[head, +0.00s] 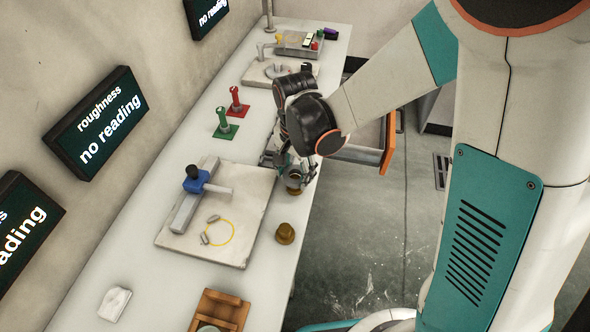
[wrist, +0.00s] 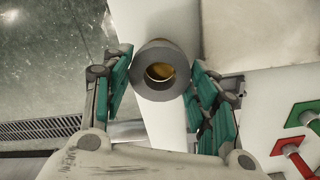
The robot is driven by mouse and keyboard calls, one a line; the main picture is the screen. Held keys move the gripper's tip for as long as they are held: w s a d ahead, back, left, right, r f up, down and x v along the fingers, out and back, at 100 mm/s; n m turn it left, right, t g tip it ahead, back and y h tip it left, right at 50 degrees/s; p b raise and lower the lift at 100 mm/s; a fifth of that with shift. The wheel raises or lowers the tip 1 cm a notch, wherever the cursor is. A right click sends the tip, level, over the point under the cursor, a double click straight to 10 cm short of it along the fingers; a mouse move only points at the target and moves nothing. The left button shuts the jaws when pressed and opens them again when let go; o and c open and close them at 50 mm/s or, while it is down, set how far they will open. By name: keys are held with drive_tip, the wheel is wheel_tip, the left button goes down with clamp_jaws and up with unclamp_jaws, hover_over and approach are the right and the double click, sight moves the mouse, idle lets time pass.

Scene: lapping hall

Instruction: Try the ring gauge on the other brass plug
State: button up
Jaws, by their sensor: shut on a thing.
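My gripper (head: 290,172) is shut on the grey ring gauge (wrist: 160,94) at the front edge of the bench. In the wrist view the ring sits between the two green-padded fingers, and brass of one plug (wrist: 160,71) shows inside its bore. In the head view this brass plug (head: 294,190) shows partly at the fingertips; I cannot tell how far the ring is down over it. The second brass plug (head: 285,234) stands free on the bench, nearer the camera, beside the stone plate.
A stone plate (head: 250,195) carries a blue-clamped instrument (head: 196,182) and a yellow cable loop. Green (head: 223,125) and red (head: 236,103) stands are behind my gripper. A wooden holder (head: 219,312) is at the near end. An orange-edged drawer (head: 387,145) stands open beyond the bench edge.

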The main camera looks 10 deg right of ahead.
sight(295, 179)
idle(0.9)
drive_tip(key=o, duration=1.3)
wheel_tip(295, 179, up, 7)
drive_tip(key=shift+r, duration=0.2)
